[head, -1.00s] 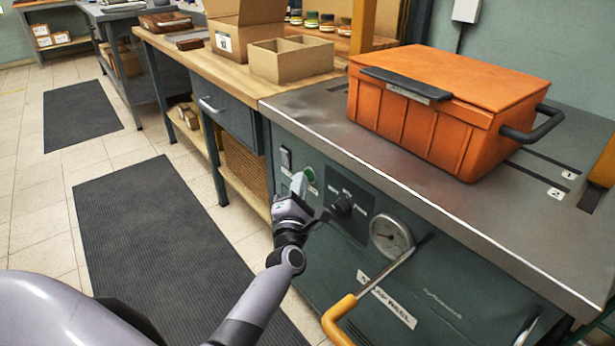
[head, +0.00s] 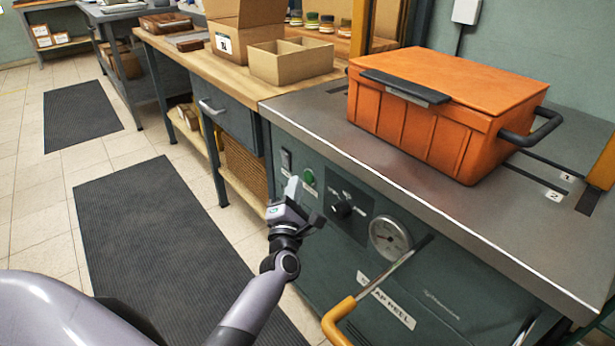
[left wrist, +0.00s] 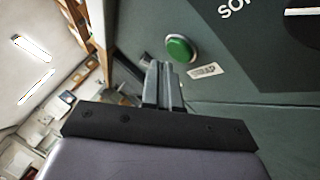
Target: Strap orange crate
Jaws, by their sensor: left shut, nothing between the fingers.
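The orange crate (head: 440,110) stands on the steel top of the strapping machine (head: 420,195), with its lid on and a black handle at its right end. No band shows around it. A green button (head: 308,177) is on the machine's front panel, and it also shows in the left wrist view (left wrist: 180,48). My left gripper (head: 291,188) is shut and empty, just left of the button and apart from it. Its closed fingers also show in the left wrist view (left wrist: 163,85). My right gripper is out of view.
The panel also has a switch (head: 286,160), a dial (head: 341,208), a gauge (head: 389,238) and a yellow-gripped lever (head: 340,318). A wooden bench (head: 215,70) with an open divided carton (head: 290,62) adjoins on the left. A dark floor mat (head: 160,240) lies clear.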

